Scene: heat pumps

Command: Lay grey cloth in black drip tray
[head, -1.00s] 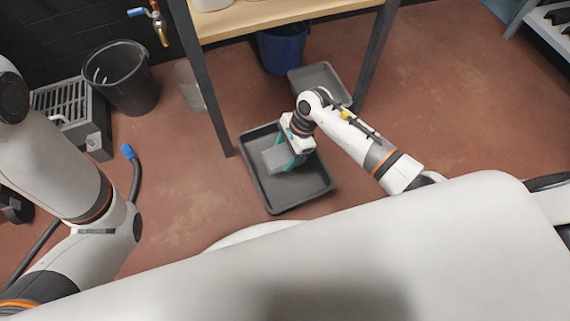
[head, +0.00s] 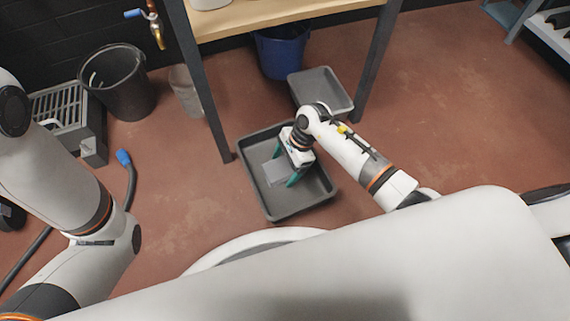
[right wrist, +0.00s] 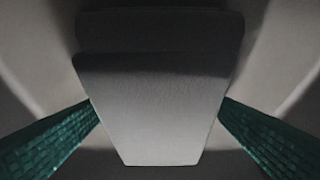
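The black drip tray (head: 322,196) sits on the floor in the middle of the head view. The grey cloth (head: 275,174) lies low inside it, seemingly flat on its floor, left of the middle. In the right wrist view the cloth (right wrist: 155,105) fills the space between the fingers as a pale folded pad. My right gripper (head: 285,168) points down into the tray just over the cloth. Its teal fingers are spread, one at each side of the cloth. The fingertips are close to its edges; contact is hard to judge. My left arm shows at the left, its gripper out of view.
A table leg (head: 208,100) stands right by the tray's back left corner. A smaller grey tray (head: 330,76) and a blue bucket (head: 281,50) are behind. A black bin (head: 118,82) and a blue-ended hose (head: 124,158) are at left. Floor right of the tray is clear.

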